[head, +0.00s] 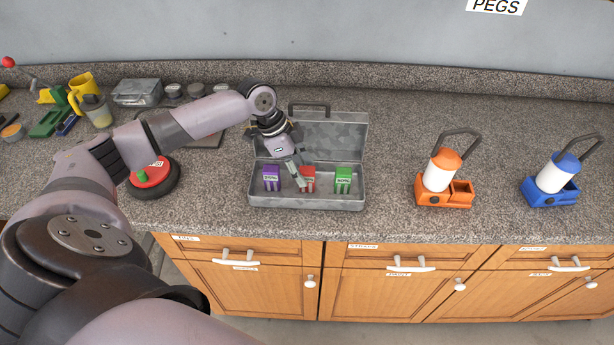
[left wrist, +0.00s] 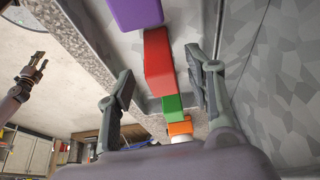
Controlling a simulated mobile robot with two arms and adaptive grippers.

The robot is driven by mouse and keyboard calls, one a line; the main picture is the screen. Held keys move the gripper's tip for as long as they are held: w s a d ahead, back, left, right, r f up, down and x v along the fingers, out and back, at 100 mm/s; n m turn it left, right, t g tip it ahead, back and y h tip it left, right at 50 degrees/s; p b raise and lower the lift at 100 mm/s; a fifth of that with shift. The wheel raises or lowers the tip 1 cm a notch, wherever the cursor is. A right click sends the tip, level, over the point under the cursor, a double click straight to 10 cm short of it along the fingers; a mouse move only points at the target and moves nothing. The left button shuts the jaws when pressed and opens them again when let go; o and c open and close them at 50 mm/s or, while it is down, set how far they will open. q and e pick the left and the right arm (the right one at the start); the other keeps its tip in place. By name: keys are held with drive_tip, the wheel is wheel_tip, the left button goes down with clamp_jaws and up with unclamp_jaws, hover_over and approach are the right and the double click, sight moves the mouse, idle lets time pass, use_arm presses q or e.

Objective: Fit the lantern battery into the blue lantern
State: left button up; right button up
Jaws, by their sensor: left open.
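The blue lantern (head: 552,182) stands upright at the right of the counter, with a white body and a blue base. Three block-shaped batteries stand in the open grey metal case: purple (head: 271,179), red (head: 308,180) and green (head: 343,180). Their labels are too small to read. My left gripper (head: 300,186) reaches down into the case at the red block and partly covers it. In the left wrist view its fingers (left wrist: 160,78) are apart, with the red block (left wrist: 158,62) between and beyond them; contact cannot be told. My right gripper (left wrist: 30,75) shows small at the left.
An orange lantern (head: 440,178) stands between the case (head: 307,202) and the blue lantern. A red and black round object (head: 152,176) lies left of the case. Jugs, tins and a metal box (head: 137,92) stand at the back left. The counter between case and orange lantern is clear.

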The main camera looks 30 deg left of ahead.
sight(307, 178)
use_arm(q)
drive_tip(key=p+x, duration=0.1)
drive_tip(key=x, duration=0.2)
drive_tip(key=shift+w+d+f, duration=0.15)
drive_tip(key=shift+f, duration=0.3)
use_arm(e)
drive_tip(key=shift+s+r, duration=0.75)
drive_tip(key=shift+s, duration=0.25)
use_arm(q)
drive_tip(key=shift+c, duration=0.5)
clamp_jaws()
use_arm(e)
drive_tip(key=shift+w, duration=0.3)
